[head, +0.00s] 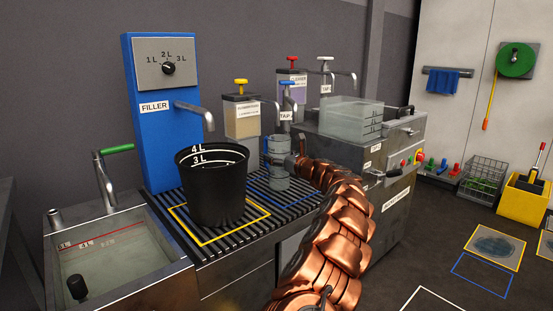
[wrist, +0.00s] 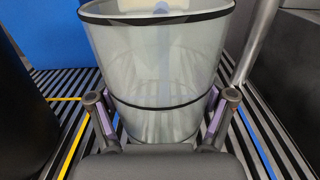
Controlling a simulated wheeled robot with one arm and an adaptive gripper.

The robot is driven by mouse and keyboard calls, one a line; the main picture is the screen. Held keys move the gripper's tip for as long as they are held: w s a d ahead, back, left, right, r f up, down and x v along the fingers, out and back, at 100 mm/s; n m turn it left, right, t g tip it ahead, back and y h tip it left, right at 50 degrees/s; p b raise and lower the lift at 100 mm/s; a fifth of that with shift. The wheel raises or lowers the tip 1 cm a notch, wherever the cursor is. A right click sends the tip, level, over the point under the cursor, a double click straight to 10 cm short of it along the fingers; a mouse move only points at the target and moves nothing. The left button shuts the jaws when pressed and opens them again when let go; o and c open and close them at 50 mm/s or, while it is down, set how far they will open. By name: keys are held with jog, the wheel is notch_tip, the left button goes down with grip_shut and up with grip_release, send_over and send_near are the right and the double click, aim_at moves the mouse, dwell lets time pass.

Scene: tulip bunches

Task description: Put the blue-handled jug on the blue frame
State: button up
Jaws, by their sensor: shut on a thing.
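The jug (head: 279,170) is a clear, greyish vessel with dark bands. A strip of its blue handle (head: 266,152) shows at its left in the head view. My copper arm reaches it from the right, and my gripper (head: 293,163) is shut on it. In the wrist view the jug (wrist: 165,60) stands upright between the two fingers of my gripper (wrist: 162,105). A blue frame (head: 284,200) is marked on the slatted grate, around or below the jug. I cannot tell whether the jug's base touches the grate.
A black bucket (head: 212,190) stands in a yellow frame (head: 215,241) on the grate, left of the jug, under the blue filler (head: 152,90). Taps and dispensers stand behind. A water basin (head: 110,255) is at left. Another blue frame (head: 483,275) lies on the floor.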

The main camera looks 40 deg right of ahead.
jog(key=o, duration=1.7)
jog(key=shift+c, duration=0.2)
jog(key=shift+s+d+r, duration=0.1)
jog(key=shift+s+r, duration=0.05)
jog(key=shift+s, duration=0.45)
jog(key=s+p, duration=0.3)
jog(key=s, duration=0.7)
jog(key=shift+s+a, duration=0.2)
jog(key=shift+s, duration=0.2)
